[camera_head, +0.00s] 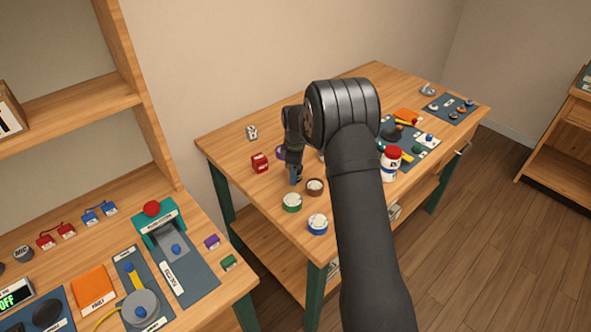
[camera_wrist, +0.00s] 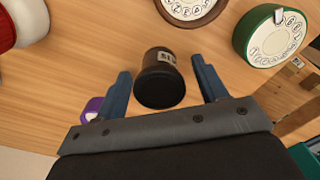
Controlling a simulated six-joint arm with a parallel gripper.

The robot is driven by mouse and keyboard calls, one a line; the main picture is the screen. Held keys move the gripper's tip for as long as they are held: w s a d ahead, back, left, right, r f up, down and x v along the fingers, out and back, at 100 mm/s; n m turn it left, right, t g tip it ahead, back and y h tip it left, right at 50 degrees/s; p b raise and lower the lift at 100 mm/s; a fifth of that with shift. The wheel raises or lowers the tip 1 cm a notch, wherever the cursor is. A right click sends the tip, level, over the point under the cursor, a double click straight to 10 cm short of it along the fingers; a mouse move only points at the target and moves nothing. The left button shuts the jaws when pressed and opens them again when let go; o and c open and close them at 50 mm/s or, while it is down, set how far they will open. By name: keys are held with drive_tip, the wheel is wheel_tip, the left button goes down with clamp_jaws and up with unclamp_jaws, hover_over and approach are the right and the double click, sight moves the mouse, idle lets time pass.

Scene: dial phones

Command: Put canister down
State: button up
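A small black canister (camera_wrist: 160,82) with a pale label sits between my gripper's two blue fingers in the wrist view. My gripper (camera_wrist: 163,88) is open, with a visible gap between the canister and each finger. In the head view my gripper (camera_head: 295,178) points down low over the middle table, left of the brown dial. The canister cannot be made out there, behind my gripper and arm.
A brown dial phone (camera_head: 315,187), a green one (camera_head: 292,203) and a blue one (camera_head: 318,224) stand near the table's front. A red block (camera_head: 260,163) is to the left. A red-lidded white jar (camera_head: 389,165) stands right of my arm.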

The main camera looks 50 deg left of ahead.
wheel_tip(320, 180, up, 17)
drive_tip(key=shift+d+r, duration=0.15)
drive_tip(key=shift+r, duration=0.05)
drive_tip(key=shift+c, duration=0.3)
idle(0.5)
